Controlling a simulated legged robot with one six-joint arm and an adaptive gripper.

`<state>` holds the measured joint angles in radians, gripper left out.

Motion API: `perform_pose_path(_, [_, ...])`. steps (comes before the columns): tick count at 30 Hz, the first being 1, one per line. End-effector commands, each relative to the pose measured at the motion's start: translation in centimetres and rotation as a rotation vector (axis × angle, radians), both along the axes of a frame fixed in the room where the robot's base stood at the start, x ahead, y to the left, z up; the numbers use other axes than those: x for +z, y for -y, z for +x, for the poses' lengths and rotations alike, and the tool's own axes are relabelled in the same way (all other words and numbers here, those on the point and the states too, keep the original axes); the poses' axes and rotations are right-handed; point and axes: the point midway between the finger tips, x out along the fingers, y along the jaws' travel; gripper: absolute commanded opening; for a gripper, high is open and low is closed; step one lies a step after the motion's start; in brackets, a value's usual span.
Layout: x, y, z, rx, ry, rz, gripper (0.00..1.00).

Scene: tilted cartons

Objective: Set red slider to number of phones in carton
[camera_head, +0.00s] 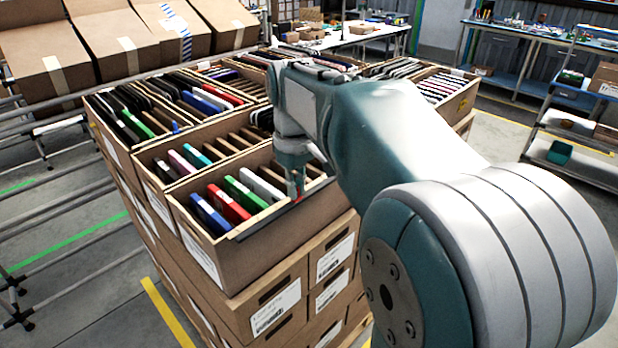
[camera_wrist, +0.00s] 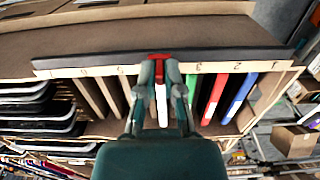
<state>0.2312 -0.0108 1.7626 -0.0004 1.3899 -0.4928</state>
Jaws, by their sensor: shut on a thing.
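The front carton (camera_head: 262,248) holds several phones standing in slots: a blue phone (camera_head: 209,214), a red phone (camera_head: 229,206), a green phone (camera_head: 245,195) and a white phone (camera_head: 262,186). Empty slots lie beyond the white phone. In the wrist view, a dark rail and a pale number strip (camera_wrist: 105,71) run along the carton rim; the digits are upside down and too blurred to read surely. The red slider (camera_wrist: 160,57) sits on this rail about mid-length. My gripper (camera_wrist: 160,78) is shut on the slider and hides the strip there. It also shows over the rim in the head view (camera_head: 295,188).
More open cartons (camera_head: 150,175) of phones stand directly behind, on a stack of closed cartons (camera_head: 270,305). Tilted cartons (camera_head: 110,42) lie on a rack at the back left. Workbenches and a shelf (camera_head: 575,125) stand at the back right. The floor at the left is partly clear.

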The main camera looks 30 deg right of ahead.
Motion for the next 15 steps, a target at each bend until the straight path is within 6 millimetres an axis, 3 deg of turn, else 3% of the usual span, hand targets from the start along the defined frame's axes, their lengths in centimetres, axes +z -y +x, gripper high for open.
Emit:
perform_pose_path(7, [-0.03,0.01,0.01,0.0,0.0,0.001,0.0])
perform_pose_path(9, [-0.03,0.01,0.02,0.0,0.0,0.001,0.37])
perform_pose_path(10, [-0.03,0.02,0.03,0.0,0.0,0.001,0.46])
perform_pose_path(15, [-0.02,0.04,0.02,0.0,0.0,0.0,0.46])
